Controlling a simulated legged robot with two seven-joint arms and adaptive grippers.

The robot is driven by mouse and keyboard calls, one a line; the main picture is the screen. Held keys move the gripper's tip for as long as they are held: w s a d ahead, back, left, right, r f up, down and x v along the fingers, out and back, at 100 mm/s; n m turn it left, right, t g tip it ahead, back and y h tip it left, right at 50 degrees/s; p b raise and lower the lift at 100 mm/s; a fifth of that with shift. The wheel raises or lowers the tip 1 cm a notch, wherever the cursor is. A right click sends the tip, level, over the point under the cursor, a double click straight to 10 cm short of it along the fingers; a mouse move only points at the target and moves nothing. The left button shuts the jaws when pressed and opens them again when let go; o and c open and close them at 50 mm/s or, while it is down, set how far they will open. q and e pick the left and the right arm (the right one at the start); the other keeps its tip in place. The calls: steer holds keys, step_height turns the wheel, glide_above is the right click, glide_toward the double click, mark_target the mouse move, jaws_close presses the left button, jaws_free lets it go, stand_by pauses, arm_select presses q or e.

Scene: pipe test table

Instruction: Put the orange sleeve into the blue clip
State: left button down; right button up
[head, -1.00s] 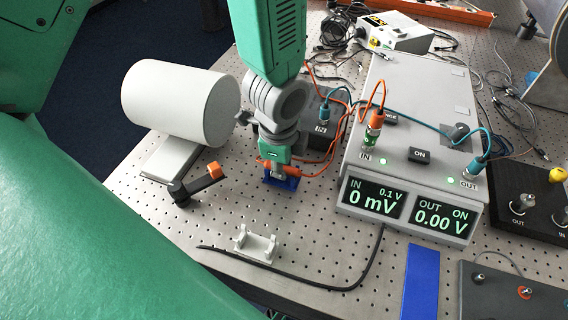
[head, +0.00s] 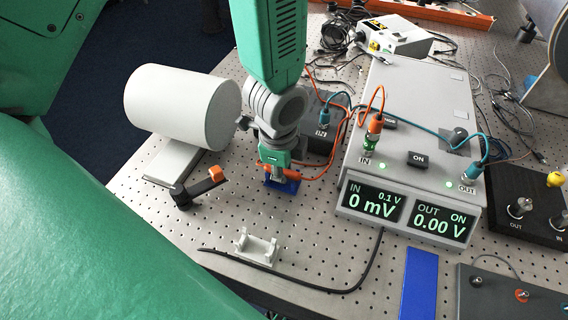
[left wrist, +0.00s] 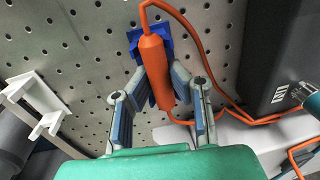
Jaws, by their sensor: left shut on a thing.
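My left gripper (head: 279,176) points down over the blue clip (head: 287,187), which sits on the perforated table left of the instrument box. In the left wrist view the gripper's fingers (left wrist: 168,92) are shut on the orange sleeve (left wrist: 154,62), one on each side. An orange cable leaves the sleeve's far end and loops right. The blue clip (left wrist: 135,42) shows behind the sleeve and is partly hidden by it. I cannot tell whether the sleeve touches the clip or lies inside it. My right gripper is not in view.
A white two-pronged holder (head: 256,247) and a black cable (head: 315,287) lie in front. A grey cylinder (head: 182,106) stands left. A black box (head: 322,137) and the instrument with displays (head: 412,205) stand right.

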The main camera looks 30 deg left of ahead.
arm_select(q)
steer(key=shift+f, duration=0.3)
steer(key=c, duration=1.5)
jaws_free()
steer(key=shift+o, duration=0.2)
step_height(320, 180, up, 12)
steer(key=s, duration=0.1)
steer(key=shift+s+d, duration=0.15)
steer(key=shift+s, duration=0.05)
steer(key=shift+f, duration=0.1)
